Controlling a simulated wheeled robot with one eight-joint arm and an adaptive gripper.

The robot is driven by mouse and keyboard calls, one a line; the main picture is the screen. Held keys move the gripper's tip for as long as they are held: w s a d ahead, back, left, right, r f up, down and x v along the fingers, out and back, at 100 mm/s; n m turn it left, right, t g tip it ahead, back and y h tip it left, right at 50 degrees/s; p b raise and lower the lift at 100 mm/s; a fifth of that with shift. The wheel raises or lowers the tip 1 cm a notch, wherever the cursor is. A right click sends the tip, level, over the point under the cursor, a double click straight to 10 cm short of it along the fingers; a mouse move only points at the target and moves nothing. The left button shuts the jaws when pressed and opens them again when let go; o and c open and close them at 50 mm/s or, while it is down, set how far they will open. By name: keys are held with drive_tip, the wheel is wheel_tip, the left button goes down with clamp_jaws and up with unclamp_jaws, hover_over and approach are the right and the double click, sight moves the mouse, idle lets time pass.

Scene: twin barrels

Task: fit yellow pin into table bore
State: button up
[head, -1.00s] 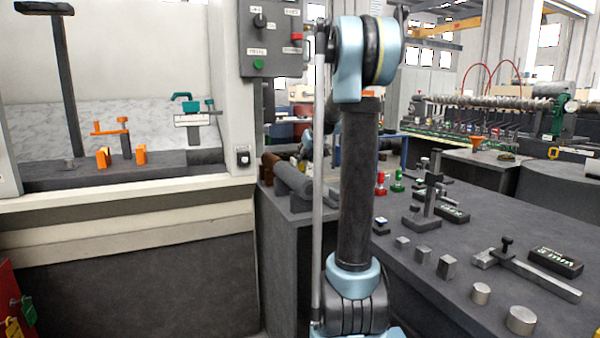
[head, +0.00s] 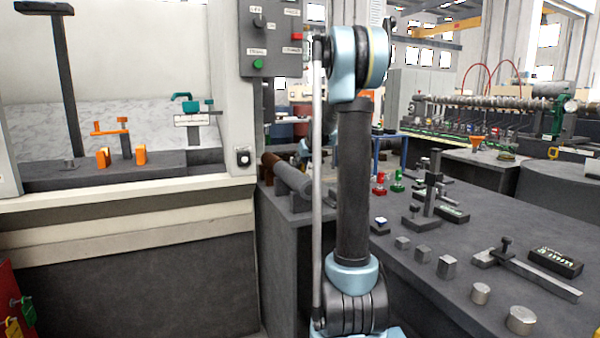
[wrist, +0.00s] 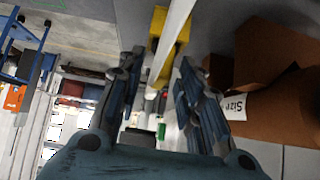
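My gripper (wrist: 158,78) shows in the wrist view with its two dark fingers spread apart and nothing clearly held between them. A yellow piece (wrist: 172,38) shows beyond the fingertips, partly crossed by a pale bar; I cannot tell whether it is the yellow pin. In the head view my gripper is hidden behind my arm. The dark grey table (head: 455,228) is on the right in the head view. I cannot make out the yellow pin or a bore on it.
Metal blocks (head: 446,267), cylinders (head: 520,320), a height gauge (head: 430,195) and a caliper (head: 530,275) stand on the table. A machine enclosure (head: 130,210) is at left. The wrist view shows a cardboard box (wrist: 270,115) right of my fingers.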

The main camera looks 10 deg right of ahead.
clamp_jaws()
